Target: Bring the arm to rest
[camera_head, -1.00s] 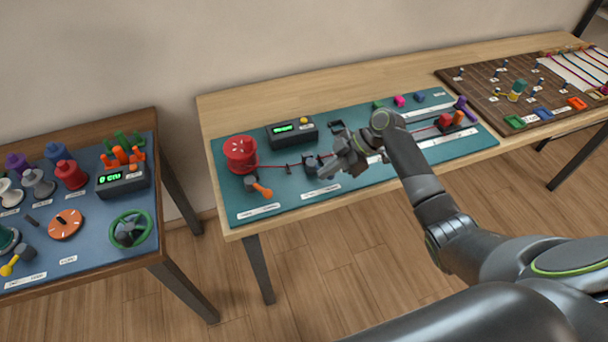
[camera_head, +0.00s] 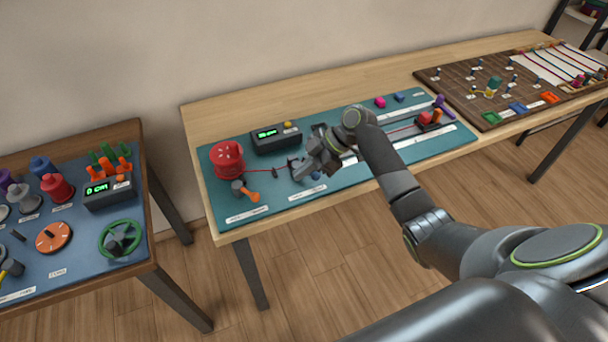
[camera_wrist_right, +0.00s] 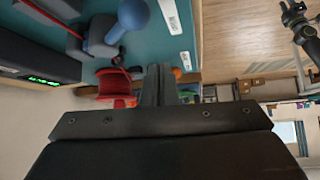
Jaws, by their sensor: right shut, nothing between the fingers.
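My right gripper (camera_head: 303,171) is over the teal mat (camera_head: 292,205) on the middle table. It is shut, with nothing held. The gripper hides part of the cord and the small device beneath. I cannot tell whether it touches them.
A black box with a green display (camera_head: 275,138) stands behind the gripper. An orange-handled lever (camera_head: 246,193) is near the mat's front left. Another table (camera_head: 150,262) is at left, and a brown pegboard (camera_head: 450,88) is at right.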

